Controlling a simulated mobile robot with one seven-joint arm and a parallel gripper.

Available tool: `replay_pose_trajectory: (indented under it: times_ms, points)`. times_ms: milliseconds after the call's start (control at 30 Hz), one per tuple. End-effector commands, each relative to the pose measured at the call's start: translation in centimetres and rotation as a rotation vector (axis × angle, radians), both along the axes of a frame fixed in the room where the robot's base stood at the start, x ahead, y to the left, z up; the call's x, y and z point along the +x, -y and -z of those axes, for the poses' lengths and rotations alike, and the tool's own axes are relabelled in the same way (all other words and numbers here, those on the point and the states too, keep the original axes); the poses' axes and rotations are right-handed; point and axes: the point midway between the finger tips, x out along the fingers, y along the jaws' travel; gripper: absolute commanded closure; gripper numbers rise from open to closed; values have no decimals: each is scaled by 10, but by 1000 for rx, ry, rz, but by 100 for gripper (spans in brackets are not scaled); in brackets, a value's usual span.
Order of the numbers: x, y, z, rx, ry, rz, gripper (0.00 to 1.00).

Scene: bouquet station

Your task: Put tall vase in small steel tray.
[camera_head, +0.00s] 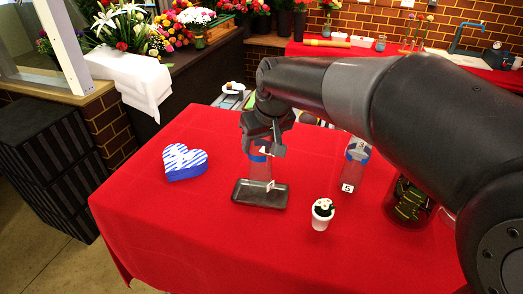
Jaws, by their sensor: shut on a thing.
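My gripper (266,150) points down over the table and is shut on a tall clear vase (261,171) with a blue band near its top. The vase is upright, and a small white label shows low on it. The small dark steel tray (244,197) lies on the red cloth under it. The vase's lower end overlaps the tray's far edge in the picture. I cannot tell whether the vase touches the tray. The gripper's fingers partly hide the top of the vase.
A heart-shaped blue and white box (185,163) lies left of the tray. A small white flower pot (322,214) stands to the right. Another clear vase with a blue band (354,164) and a glass jar (408,203) stand farther right. The front of the red table (215,245) is clear.

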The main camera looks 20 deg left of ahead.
Motion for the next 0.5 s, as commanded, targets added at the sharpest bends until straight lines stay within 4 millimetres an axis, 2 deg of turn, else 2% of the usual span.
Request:
replay_pose_trajectory:
  times_ms: [200, 500]
  points:
    - [0, 0, 29, -1, -1, 0, 100]
    - [0, 0, 31, 1, 1, 0, 100]
